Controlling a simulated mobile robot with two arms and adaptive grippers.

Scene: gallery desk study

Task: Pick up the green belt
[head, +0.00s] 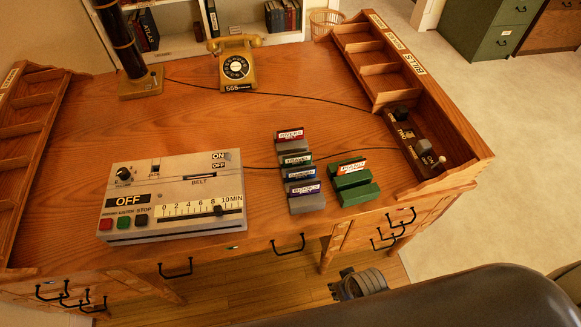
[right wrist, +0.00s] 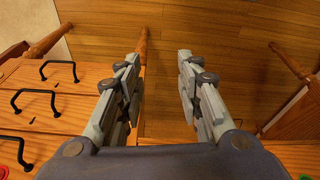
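I cannot make out anything that is clearly a green belt. Green things on the desk are a stepped green holder (head: 355,191) with cards at the right of centre, and a small green mark (head: 233,248) on the front edge. My right gripper (head: 360,285) is in front of the desk's front edge, low over the floor, partly hidden by a dark rounded shape. In the right wrist view its two fingers (right wrist: 160,85) are spread apart with nothing between them. A sliver of green (right wrist: 306,177) shows at that view's lower right corner. My left gripper is out of view.
A control console (head: 172,195) labelled BELT sits at the desk's left front. A grey card holder (head: 306,203) stands beside the green one. A yellow telephone (head: 236,65) stands at the back. A wooden rack (head: 455,128) lines the right side. Drawer handles (head: 288,245) stick out in front.

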